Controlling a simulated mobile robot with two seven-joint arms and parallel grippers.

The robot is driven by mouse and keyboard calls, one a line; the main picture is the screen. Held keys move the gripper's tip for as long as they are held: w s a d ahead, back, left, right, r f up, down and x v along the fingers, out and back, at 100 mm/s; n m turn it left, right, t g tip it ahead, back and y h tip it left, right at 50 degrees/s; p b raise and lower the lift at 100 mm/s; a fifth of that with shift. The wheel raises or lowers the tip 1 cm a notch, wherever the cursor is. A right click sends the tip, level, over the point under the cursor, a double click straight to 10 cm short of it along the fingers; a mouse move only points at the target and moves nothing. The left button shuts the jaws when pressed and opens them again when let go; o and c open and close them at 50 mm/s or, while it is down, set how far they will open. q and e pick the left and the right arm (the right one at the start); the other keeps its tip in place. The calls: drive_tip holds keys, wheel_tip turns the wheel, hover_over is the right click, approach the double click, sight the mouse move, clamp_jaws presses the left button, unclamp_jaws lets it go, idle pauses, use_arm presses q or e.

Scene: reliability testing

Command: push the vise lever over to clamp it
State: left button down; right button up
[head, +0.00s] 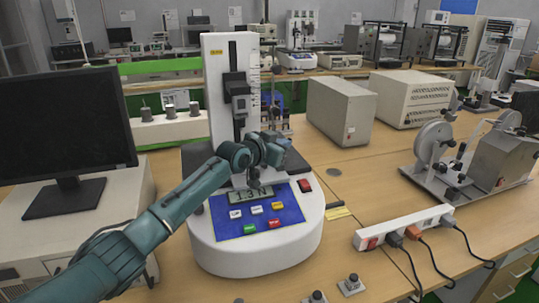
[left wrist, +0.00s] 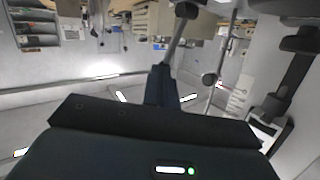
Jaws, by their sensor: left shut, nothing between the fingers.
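The white force tester (head: 255,250) stands on the bench with a tall column (head: 217,75) and a blue panel with a lit display. My left arm reaches in front of it, and my left gripper (head: 279,152) is at the foot of the column, above the display. In the left wrist view my gripper's shut dark fingers (left wrist: 160,85) hold nothing. A grey lever rod (left wrist: 177,38) with a black knob (left wrist: 186,10) shows just beyond the fingertips; I cannot tell whether they touch. The vise is hidden behind my arm in the head view. My right gripper is out of view.
A monitor (head: 65,130) stands at the left. A power strip (head: 404,228) with plugs and cables lies at the right front, and a grey reel machine (head: 490,160) stands behind it. Grey boxes (head: 341,108) stand behind the tester. Bench right of the tester is partly clear.

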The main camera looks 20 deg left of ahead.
use_arm(q)
drive_tip(key=shift+w+d, duration=0.25)
drive_tip(key=shift+d, duration=0.1)
drive_tip(key=shift+w+d+f+m+g+y+p, duration=0.15)
drive_tip(key=shift+w+d+f+m+g+y, duration=0.1)
drive_tip(key=shift+w+d, duration=0.25)
drive_tip(key=shift+w+d+f+m+g+y+p, duration=0.15)
drive_tip(key=shift+w+d+f+g, duration=0.1)
drive_tip(key=shift+w+d, duration=0.25)
drive_tip(key=shift+s, duration=0.2)
drive_tip(key=shift+s+a+f, duration=0.35)
drive_tip(key=shift+a, duration=0.15)
